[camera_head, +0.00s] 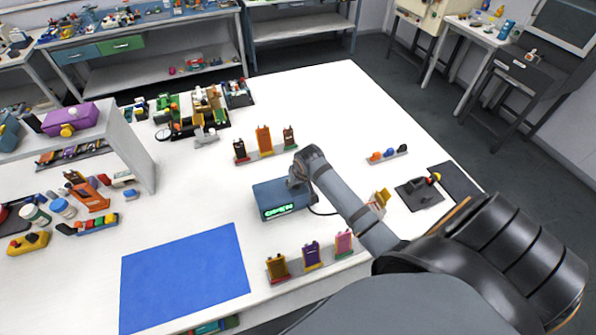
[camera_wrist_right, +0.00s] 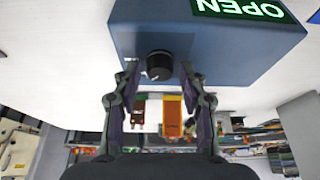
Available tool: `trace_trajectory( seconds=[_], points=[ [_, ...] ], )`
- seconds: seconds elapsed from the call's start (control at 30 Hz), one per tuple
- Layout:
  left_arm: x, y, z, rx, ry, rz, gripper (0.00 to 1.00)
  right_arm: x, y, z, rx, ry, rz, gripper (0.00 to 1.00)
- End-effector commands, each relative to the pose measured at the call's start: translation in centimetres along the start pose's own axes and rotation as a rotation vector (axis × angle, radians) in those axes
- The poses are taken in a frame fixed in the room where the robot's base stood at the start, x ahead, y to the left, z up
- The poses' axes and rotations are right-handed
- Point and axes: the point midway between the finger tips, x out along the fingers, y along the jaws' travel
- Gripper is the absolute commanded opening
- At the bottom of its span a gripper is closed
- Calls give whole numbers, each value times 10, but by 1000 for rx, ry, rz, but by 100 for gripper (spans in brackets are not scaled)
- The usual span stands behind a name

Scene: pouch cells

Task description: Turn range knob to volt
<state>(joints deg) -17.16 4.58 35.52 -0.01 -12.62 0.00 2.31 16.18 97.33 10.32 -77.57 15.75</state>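The blue meter box (camera_head: 283,198) stands on the white table, with a lit green display (camera_head: 278,210) on its front face. In the right wrist view the blue box (camera_wrist_right: 220,52) fills the upper part, and its display (camera_wrist_right: 243,10) reads "OPEN" upside down. The fingers are spread, with a small gap at each side of the knob. In the head view my right gripper (camera_head: 302,174) is at the box's right end and hides the knob. My left gripper is not in view.
Coloured pouch cells in holders stand behind the box (camera_head: 264,141) and in front of it (camera_head: 311,255). A blue mat (camera_head: 185,278) lies at the front left. A dark cable (camera_head: 322,212) runs right from the box. The table's back right is mostly clear.

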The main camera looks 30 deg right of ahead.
Motion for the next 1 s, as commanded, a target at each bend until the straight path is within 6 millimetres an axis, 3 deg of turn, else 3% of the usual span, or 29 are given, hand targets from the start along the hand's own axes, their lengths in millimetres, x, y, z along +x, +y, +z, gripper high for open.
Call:
trace_trajectory(
  seconds=[0.37, 0.47, 0.8, 1.0],
  points=[
    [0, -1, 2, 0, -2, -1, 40, -5, 0, 0, -1, 1, 0, 51],
    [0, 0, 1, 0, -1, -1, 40, -20, 0, 0, -1, 2, 0, 51],
    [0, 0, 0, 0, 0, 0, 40, -98, 1, -1, -3, 3, 2, 51],
    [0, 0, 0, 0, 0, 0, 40, -118, 0, 0, -1, -1, 1, 51]
  ],
)
